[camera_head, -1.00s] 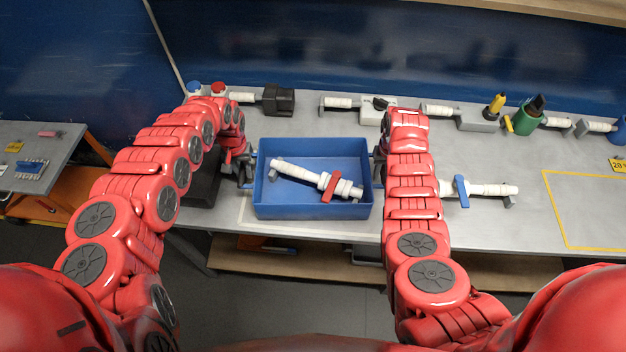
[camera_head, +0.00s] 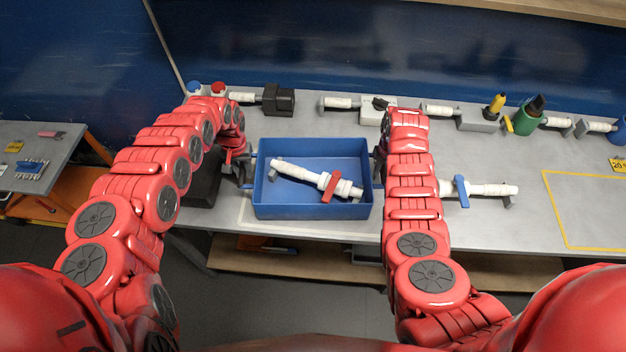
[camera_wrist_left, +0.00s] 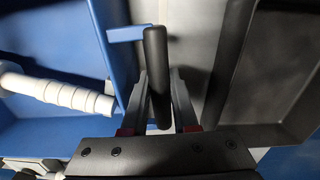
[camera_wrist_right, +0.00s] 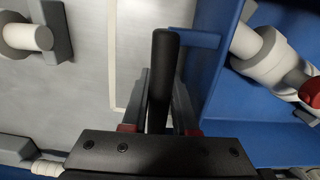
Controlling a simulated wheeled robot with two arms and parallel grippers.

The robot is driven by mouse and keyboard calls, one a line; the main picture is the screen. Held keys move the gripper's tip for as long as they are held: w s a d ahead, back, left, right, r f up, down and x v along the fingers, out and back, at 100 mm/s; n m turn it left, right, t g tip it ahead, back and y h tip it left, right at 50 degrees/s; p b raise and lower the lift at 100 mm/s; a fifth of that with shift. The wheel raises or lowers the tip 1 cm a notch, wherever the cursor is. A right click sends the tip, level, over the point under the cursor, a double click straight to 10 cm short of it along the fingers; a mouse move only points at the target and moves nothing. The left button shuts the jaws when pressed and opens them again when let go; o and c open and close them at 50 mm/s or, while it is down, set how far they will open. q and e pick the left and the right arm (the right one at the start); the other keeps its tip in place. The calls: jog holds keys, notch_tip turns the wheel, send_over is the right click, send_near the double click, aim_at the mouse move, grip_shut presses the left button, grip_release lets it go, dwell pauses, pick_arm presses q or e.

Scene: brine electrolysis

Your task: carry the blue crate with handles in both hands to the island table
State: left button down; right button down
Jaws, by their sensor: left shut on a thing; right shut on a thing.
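The blue crate (camera_head: 312,211) sits at the front of the grey workbench, level, with a white pipe with a red-handled valve (camera_head: 328,186) lying in it. My left gripper (camera_head: 247,168) is at the crate's left side; in the left wrist view its fingers (camera_wrist_left: 158,100) are closed around the black bar handle (camera_wrist_left: 156,60). My right gripper (camera_head: 379,165) is at the right side, partly hidden by my arm; in the right wrist view its fingers (camera_wrist_right: 160,100) are closed around the other black handle (camera_wrist_right: 164,60). Whether the crate's base touches the bench I cannot tell.
A white pipe with a blue valve handle (camera_head: 461,190) lies right of my right arm. Fittings and a green holder (camera_head: 526,120) line the bench's back. A dark tray (camera_head: 203,185) is left of the crate. Another table (camera_head: 40,150) stands at far left.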

aim_at(383, 168)
pick_arm(q)
jog(key=shift+r, duration=0.15)
pick_arm(e)
jog(key=shift+r, duration=0.15)
